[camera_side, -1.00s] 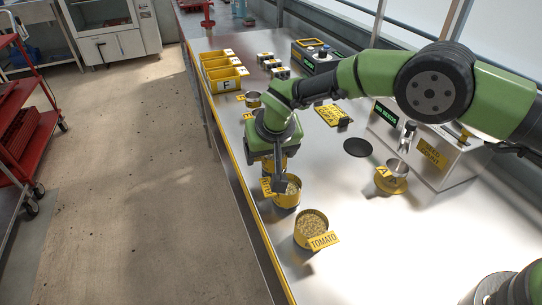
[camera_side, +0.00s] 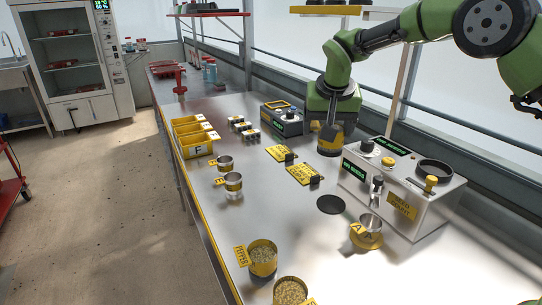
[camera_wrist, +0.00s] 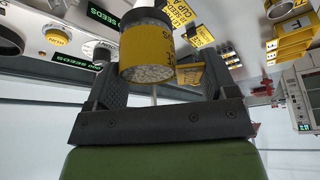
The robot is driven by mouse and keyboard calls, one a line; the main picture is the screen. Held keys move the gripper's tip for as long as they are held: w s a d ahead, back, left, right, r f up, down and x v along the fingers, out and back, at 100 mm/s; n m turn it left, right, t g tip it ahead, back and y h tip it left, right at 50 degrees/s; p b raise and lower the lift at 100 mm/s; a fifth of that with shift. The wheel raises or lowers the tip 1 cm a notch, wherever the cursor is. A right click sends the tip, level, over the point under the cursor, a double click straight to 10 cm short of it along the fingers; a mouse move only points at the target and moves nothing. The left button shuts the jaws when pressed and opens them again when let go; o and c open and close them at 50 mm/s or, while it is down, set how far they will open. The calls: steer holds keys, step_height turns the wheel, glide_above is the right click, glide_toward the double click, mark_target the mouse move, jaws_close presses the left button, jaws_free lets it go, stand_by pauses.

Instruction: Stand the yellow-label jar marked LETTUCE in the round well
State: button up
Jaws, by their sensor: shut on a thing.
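My gripper (camera_side: 331,124) is shut on a jar with a yellow label (camera_side: 330,144). It holds the jar up in the air, beyond the left end of the seeder machine in the side view. In the wrist view the jar (camera_wrist: 147,52) sits between the fingers, with pale seeds at its near end. Only part of the label lettering shows, so I cannot read the word. A dark-rimmed round well (camera_side: 435,167) is on top of the machine, to the right of the jar and apart from it.
The seeder machine (camera_side: 405,205) has knobs and a yellow-topped button on top. A small cup (camera_side: 369,223) stands before it on a yellow base. A black disc (camera_side: 331,204) lies on the bench. A PEPPER jar (camera_side: 262,258) and another seed jar (camera_side: 290,292) stand at the front. Yellow bins (camera_side: 195,140) stand at the back left.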

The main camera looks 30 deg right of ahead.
steer(key=s+d+r+m+g+h, duration=0.1)
steer(key=s+d+r+m, duration=0.25)
steer(key=s+d, duration=0.45)
steer(key=s+d+r+m+g+h, duration=0.15)
steer(key=s+d+m, duration=0.3)
steer(key=d, duration=0.85)
steer(key=shift+n+t+y, duration=0.25)
steer(key=shift+n+y, duration=0.1)
steer(key=shift+n, duration=0.25)
steer(key=shift+s+a+f, duration=0.1)
steer(key=shift+f, duration=2.05)
steer(key=shift+a+f, duration=0.1)
steer(key=shift+f, duration=2)
steer(key=shift+f, duration=0.25)
steer(key=o, duration=0.9)
steer(key=shift+r, duration=0.1)
